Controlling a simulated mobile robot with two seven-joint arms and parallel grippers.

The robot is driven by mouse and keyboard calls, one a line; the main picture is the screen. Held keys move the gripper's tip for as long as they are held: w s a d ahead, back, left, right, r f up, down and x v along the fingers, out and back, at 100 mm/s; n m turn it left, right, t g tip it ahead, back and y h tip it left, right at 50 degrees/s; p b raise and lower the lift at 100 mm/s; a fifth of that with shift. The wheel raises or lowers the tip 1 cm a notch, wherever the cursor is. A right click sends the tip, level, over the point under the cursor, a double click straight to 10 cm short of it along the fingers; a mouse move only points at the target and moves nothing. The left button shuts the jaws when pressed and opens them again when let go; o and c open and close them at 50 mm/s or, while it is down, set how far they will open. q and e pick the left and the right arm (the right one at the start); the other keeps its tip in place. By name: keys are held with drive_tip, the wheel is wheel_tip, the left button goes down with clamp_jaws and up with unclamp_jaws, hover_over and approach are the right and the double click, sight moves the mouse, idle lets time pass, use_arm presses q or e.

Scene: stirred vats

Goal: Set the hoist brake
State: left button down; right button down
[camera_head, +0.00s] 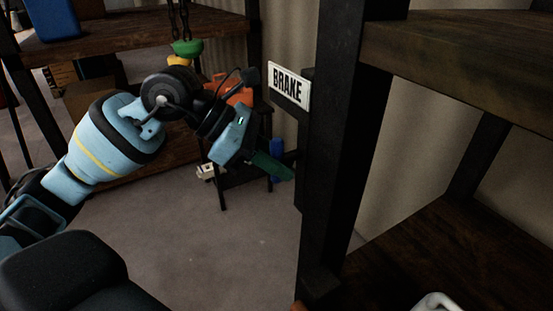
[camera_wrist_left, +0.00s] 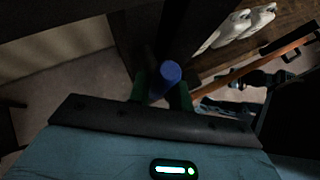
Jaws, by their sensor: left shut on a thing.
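A white sign reading BRAKE (camera_head: 289,85) is fixed on a dark post in the head view. Below it, a blue handle (camera_head: 277,150) shows beside the post. My left gripper (camera_head: 275,167) has green fingers and is at this handle, left of the post. In the left wrist view the round blue end of the handle (camera_wrist_left: 171,72) sits between the green fingers (camera_wrist_left: 160,92), which are shut on it. Most of the lever behind the handle is hidden or dark. My right gripper is not in view.
The dark post (camera_head: 340,150) stands close right of my left gripper. Wooden shelves (camera_head: 470,60) are at the right. A green piece (camera_head: 186,47) hangs on a chain behind my arm. White objects (camera_wrist_left: 235,30) lie on wood in the wrist view. Floor (camera_head: 230,250) below is clear.

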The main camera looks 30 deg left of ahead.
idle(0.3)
use_arm(q)
drive_tip(key=c, duration=1.3)
unclamp_jaws()
drive_tip(key=b+v, duration=0.1)
drive_tip(key=v, duration=0.6)
drive_tip(key=shift+a+r, duration=0.25)
drive_tip(key=shift+r, duration=0.05)
drive_tip(key=shift+s, duration=0.2)
